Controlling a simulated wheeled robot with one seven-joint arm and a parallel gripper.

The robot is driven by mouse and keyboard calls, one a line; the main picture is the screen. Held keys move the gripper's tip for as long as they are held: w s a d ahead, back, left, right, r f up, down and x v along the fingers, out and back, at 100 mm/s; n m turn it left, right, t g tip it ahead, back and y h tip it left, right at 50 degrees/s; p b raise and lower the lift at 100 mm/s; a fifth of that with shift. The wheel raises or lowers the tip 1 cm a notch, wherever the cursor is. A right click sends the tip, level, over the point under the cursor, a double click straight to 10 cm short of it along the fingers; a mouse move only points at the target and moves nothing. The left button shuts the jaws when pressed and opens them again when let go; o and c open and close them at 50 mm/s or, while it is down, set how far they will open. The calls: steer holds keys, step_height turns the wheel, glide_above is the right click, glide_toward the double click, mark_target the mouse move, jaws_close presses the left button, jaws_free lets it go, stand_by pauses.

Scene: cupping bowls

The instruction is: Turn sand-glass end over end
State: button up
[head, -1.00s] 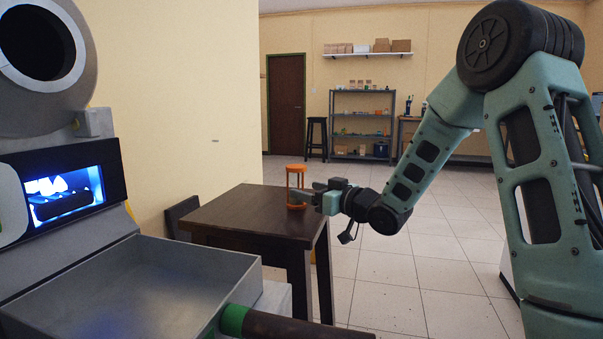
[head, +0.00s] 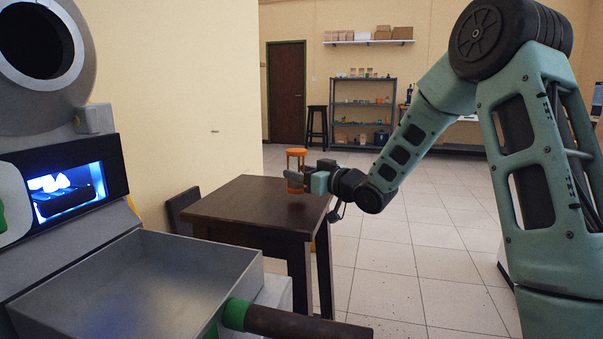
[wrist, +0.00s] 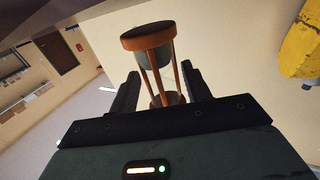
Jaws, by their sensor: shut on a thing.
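The sand-glass (head: 296,156) has orange-brown end discs joined by thin posts, with a glass bulb between them. It stands about upright in the head view, seemingly a little above the dark wooden table (head: 235,208). My gripper (head: 298,181) comes from the right and is shut on its middle. In the wrist view the sand-glass (wrist: 150,36) rises between my two dark fingers (wrist: 158,88). One end disc and a dark greenish bulb part show there; its other end is partly hidden behind my gripper's body.
A grey machine with a lit window (head: 66,190) and a metal tray (head: 135,285) stands at the left. A dark chair (head: 181,206) is beside the table. The tabletop is otherwise bare. Shelves (head: 362,110) stand far back, with open floor before them.

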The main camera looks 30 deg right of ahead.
mark_target(305, 161)
steer(key=shift+r+p, duration=1.05)
steer(key=shift+r, duration=0.5)
